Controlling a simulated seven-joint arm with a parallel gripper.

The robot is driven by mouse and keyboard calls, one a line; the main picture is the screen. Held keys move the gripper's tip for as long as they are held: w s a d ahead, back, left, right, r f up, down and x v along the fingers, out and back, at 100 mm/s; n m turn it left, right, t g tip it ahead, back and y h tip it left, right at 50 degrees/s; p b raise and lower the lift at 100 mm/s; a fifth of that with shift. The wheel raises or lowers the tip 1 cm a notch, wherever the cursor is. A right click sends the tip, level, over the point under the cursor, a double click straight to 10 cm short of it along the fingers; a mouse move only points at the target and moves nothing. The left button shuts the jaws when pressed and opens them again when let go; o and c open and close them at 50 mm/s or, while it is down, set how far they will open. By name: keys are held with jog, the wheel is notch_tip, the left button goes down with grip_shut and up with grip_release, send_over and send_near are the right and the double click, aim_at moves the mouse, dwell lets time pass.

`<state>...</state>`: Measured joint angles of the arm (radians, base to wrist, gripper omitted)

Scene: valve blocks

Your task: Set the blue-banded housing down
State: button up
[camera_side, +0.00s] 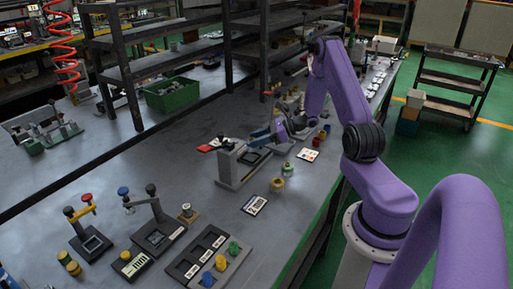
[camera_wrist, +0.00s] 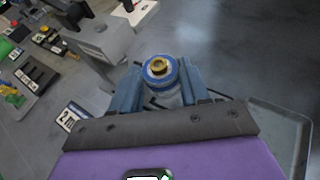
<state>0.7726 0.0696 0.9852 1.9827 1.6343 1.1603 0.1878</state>
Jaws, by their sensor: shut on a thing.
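The blue-banded housing (camera_wrist: 160,70) is between the blue fingers of my gripper (camera_wrist: 160,85) in the wrist view. It has a brass-coloured top, a blue ring and a pale grey body below. My gripper is shut on it. In the side view my gripper (camera_side: 262,137) is low over the bench beside a grey upright block fixture (camera_side: 231,160); the housing is too small and hidden there to make out. The same grey block (camera_wrist: 106,42) stands just left of the housing in the wrist view. I cannot tell whether the housing touches anything below.
Dark-based clamp stations (camera_side: 158,236) and a tray with coloured parts (camera_side: 207,262) stand at the front left.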

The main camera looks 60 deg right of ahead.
jog(key=shift+w+d+f, duration=0.15)
jog(key=shift+w+f, duration=0.2)
jog(key=shift+f, duration=0.05)
jog(key=shift+w+d+f, duration=0.1)
jog(key=shift+w+f, duration=0.05)
jog(key=shift+f, duration=1.6)
jog(key=shift+f, duration=0.1)
jog(key=o, duration=1.2)
